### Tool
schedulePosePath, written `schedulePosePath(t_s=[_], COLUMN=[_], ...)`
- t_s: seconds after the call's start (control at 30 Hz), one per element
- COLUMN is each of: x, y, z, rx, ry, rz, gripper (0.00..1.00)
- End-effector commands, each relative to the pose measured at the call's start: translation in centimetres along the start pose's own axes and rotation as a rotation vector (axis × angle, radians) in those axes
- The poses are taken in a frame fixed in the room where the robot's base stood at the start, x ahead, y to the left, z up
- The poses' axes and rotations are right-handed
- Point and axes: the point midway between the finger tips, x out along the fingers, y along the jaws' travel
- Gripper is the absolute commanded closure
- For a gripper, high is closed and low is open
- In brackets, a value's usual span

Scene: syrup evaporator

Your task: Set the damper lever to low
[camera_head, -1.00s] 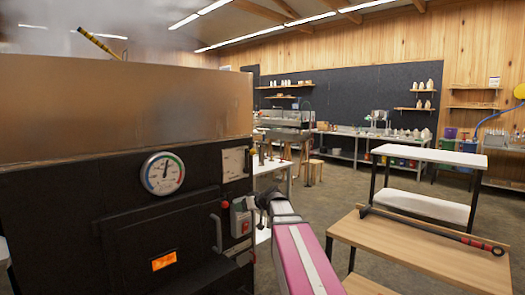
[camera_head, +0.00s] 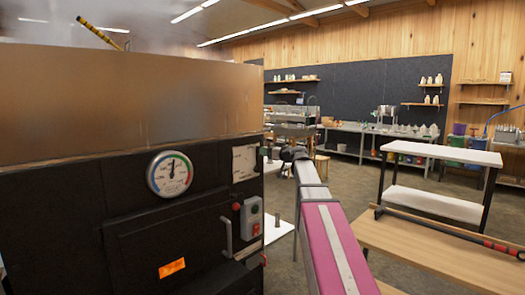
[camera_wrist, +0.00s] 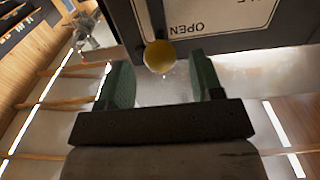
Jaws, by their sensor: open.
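The damper plate (camera_head: 245,162) is a pale panel on the right side of the black evaporator front. In the wrist view the plate (camera_wrist: 215,15) is close, with the word OPEN upside down and a dark slot. A round yellow knob (camera_wrist: 160,56), seemingly the damper lever's end, stands at the slot. My gripper (camera_wrist: 160,80) is open, its green-padded fingers on either side of the knob's line, with the knob just beyond or between the tips; contact is not clear. In the head view my gripper (camera_head: 290,153) is right of the plate, and the lever is not clear there.
A dial gauge (camera_head: 170,173), a grey switch box (camera_head: 251,216) with a red button and a firebox door handle (camera_head: 226,237) are on the evaporator front. A wooden bench (camera_head: 440,250) with a long tool stands at right. Floor shows between them.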

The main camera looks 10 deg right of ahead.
Motion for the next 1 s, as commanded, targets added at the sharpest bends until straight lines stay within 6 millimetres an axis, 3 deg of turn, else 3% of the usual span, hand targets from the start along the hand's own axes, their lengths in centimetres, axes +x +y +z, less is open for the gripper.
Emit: schedulePosePath(t_s=[0.1, 0.3, 0.67, 0.7, 0.87, 0.9, 1.0], x=[2.2, 4.1, 4.5, 4.5, 4.5, 4.5, 4.5], y=[0.1, 0.0, -0.1, -0.1, -0.1, 0.0, -0.1], z=[0.0, 0.0, 0.1, 0.1, 0.1, 0.1, 0.1], rx=[0.001, 0.001, 0.001, 0.001, 0.001, 0.001, 0.000], ry=[-0.001, -0.001, -0.001, -0.001, -0.001, -0.001, -0.001], rz=[-0.002, -0.001, 0.000, 0.000, 0.000, 0.000, 0.000], gripper=[0.40, 0.40, 0.40, 0.43, 0.96, 1.00, 1.00])
